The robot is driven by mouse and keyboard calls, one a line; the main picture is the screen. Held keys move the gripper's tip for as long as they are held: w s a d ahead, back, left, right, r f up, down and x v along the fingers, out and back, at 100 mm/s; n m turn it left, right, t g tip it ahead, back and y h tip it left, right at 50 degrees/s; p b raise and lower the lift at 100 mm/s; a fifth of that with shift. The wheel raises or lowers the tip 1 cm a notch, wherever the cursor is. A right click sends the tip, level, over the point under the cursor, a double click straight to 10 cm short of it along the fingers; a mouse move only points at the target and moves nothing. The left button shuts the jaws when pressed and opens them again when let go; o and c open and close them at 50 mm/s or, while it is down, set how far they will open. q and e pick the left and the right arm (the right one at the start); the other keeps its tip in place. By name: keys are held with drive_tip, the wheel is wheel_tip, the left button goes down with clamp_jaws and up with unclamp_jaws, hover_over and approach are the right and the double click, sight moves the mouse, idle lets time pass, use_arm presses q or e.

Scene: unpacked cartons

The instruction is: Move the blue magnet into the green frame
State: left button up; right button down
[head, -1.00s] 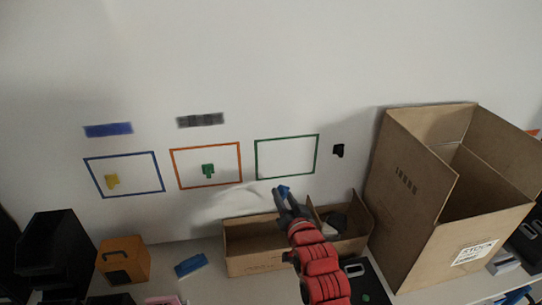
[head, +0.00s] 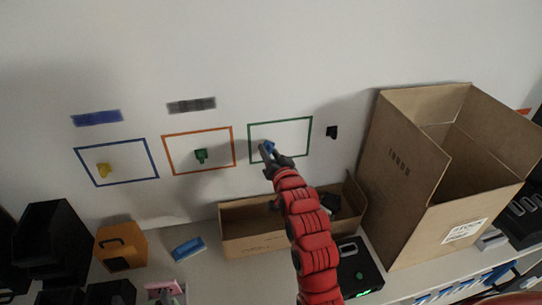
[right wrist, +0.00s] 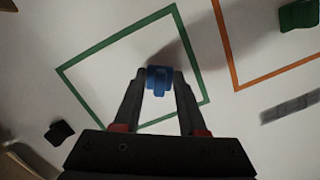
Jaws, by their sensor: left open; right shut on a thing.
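The blue magnet (head: 268,146) is held between the fingertips of my right gripper (head: 270,151), in front of the white board. In the right wrist view the blue magnet (right wrist: 160,80) sits between the two fingers (right wrist: 159,84). The green frame (head: 311,134) is an outline drawn on the board; it also shows in the right wrist view (right wrist: 87,107). In both views the magnet appears inside the outline, in the head view toward its left side. I cannot tell whether it touches the board. My left gripper is not in view.
An orange frame (head: 233,145) with a green magnet (head: 201,156) and a blue frame (head: 116,183) with a yellow magnet (head: 103,170) are to the left. A black magnet (head: 332,132) is right of the green frame. Below stand a low carton (head: 240,243) and a tall carton (head: 400,190).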

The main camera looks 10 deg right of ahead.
drive_tip(key=shift+w+b, duration=0.3)
drive_tip(key=shift+w, duration=0.15)
idle(0.4)
unclamp_jaws()
idle(0.3)
drive_tip(key=shift+s+f, duration=0.1)
drive_tip(key=shift+s, duration=0.4)
drive_tip(key=s+b, duration=0.1)
drive_tip(key=s, duration=0.6)
idle(0.3)
